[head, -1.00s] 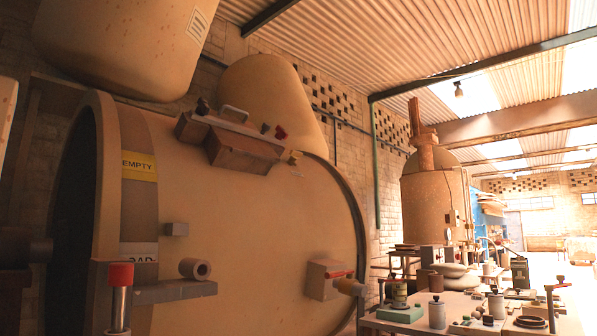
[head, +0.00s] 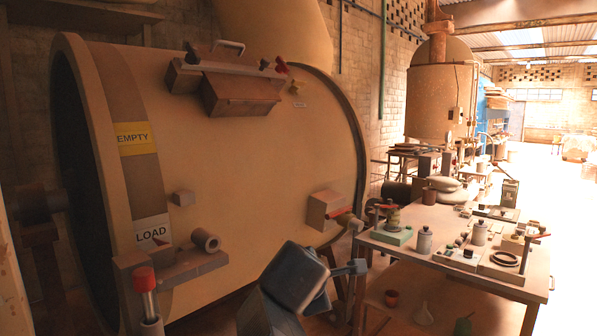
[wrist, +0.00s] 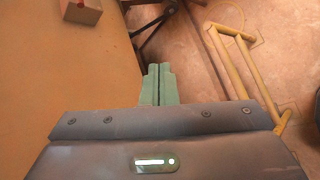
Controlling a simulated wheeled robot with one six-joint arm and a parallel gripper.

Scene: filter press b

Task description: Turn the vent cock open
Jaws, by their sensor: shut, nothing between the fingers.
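I cannot tell for sure which fitting is the vent cock. A small brass fitting (head: 297,87) with a label under it sits high on the right part of the big tan drum (head: 250,150). A red-handled fitting (head: 282,68) is just left of it, by the brown box on top. A red lever (head: 340,212) is on a box (head: 322,208) low on the drum's right side. My gripper (head: 358,267) is below that box, apart from it. In the wrist view its green fingers (wrist: 159,85) are together and empty.
A table (head: 400,243) with jars, tools and a green block stands right of the drum. A shelf (head: 185,268) with a roller and a red-capped post (head: 144,280) are at front left. A yellow frame (wrist: 228,55) lies beyond my fingers in the wrist view.

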